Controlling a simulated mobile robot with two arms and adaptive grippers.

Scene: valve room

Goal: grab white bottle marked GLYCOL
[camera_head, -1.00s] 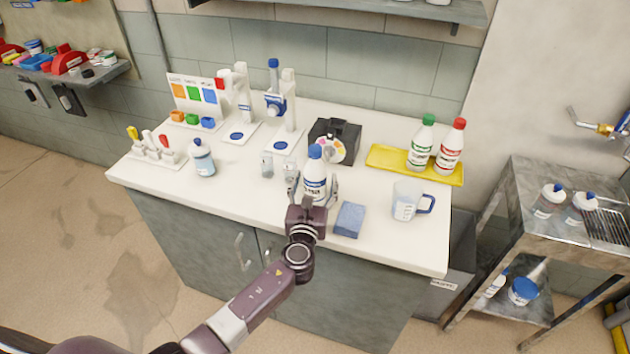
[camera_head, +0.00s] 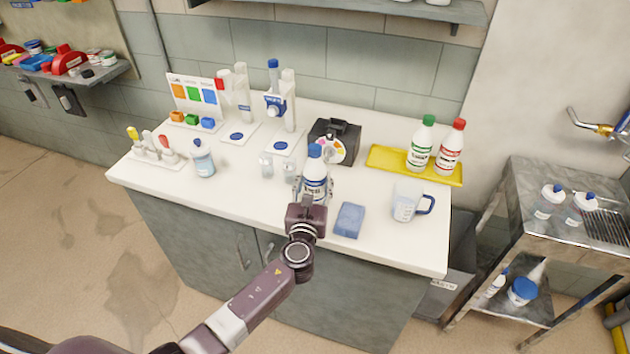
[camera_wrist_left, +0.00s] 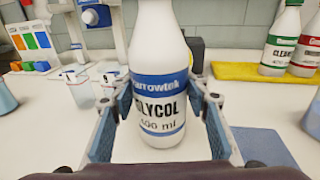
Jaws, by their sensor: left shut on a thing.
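The white bottle marked GLYCOL (camera_head: 315,181) with a blue cap stands upright on the white counter in the head view. In the left wrist view the bottle (camera_wrist_left: 158,100) fills the middle, with its blue band and GLYCOL lettering facing the camera. My left gripper (camera_head: 313,187) comes from the front edge of the counter. Its fingers (camera_wrist_left: 160,112) lie on both sides of the bottle's lower body and are shut on it. The bottle's cap is out of the wrist view. My right gripper is not in view.
A black box (camera_head: 347,141) stands behind. A yellow tray (camera_head: 390,160) holds green-capped and red-capped bottles.

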